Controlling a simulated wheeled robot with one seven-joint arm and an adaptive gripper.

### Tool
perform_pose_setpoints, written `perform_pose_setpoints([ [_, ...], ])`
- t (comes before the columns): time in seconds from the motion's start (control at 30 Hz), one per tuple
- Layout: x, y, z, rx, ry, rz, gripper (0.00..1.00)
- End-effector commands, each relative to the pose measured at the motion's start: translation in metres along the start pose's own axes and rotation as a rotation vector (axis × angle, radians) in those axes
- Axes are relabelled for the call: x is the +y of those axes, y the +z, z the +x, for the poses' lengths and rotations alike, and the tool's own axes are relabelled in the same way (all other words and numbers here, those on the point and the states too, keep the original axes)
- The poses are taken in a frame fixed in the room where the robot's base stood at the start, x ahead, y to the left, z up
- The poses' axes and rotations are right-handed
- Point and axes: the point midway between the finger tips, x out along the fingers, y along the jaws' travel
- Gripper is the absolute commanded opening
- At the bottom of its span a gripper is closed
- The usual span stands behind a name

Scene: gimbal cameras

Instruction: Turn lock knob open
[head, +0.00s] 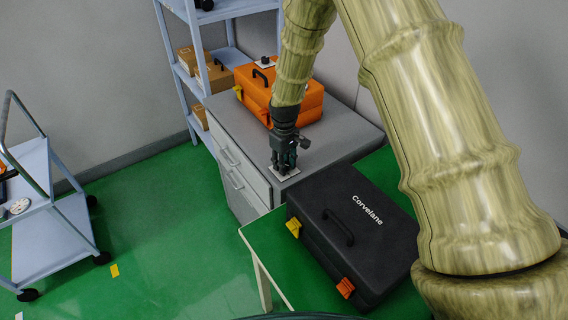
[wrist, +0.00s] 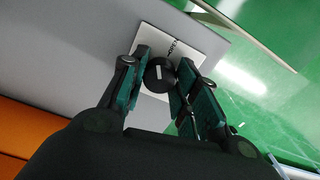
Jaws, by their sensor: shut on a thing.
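The lock knob (wrist: 159,74) is round and black with a short white mark on its face. It stands on a small white plate (wrist: 204,46) with dark lettering, and the plate also shows in the head view (head: 287,173) on top of a grey cabinet. My gripper (wrist: 160,82) points down over the plate, with its teal-padded fingers on either side of the knob and shut on it. In the head view my gripper (head: 284,165) hides the knob. The exact open or locked direction of the mark cannot be read.
An orange case (head: 310,105) stands behind my gripper on the grey cabinet (head: 345,128). A black case (head: 375,215) lies on a green table in front. A shelf with cardboard boxes (head: 215,78) is behind, and a trolley (head: 45,225) stands at left.

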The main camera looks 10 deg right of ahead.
Motion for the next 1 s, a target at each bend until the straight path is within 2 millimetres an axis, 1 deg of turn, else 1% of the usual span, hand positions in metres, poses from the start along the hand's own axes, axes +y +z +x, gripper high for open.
perform_pose_setpoints([
  [0.2,0.0004,0.0005,0.0003,-0.001,0.001,0.201,0.06],
  [0.5,0.0001,0.0003,0.0001,-0.001,0.0,0.427,0.06],
  [0.7,0.0005,0.0005,0.0001,-0.001,0.0,0.521,0.06],
  [1.0,0.0005,0.0005,0.0001,-0.001,0.0,0.579,0.06],
])
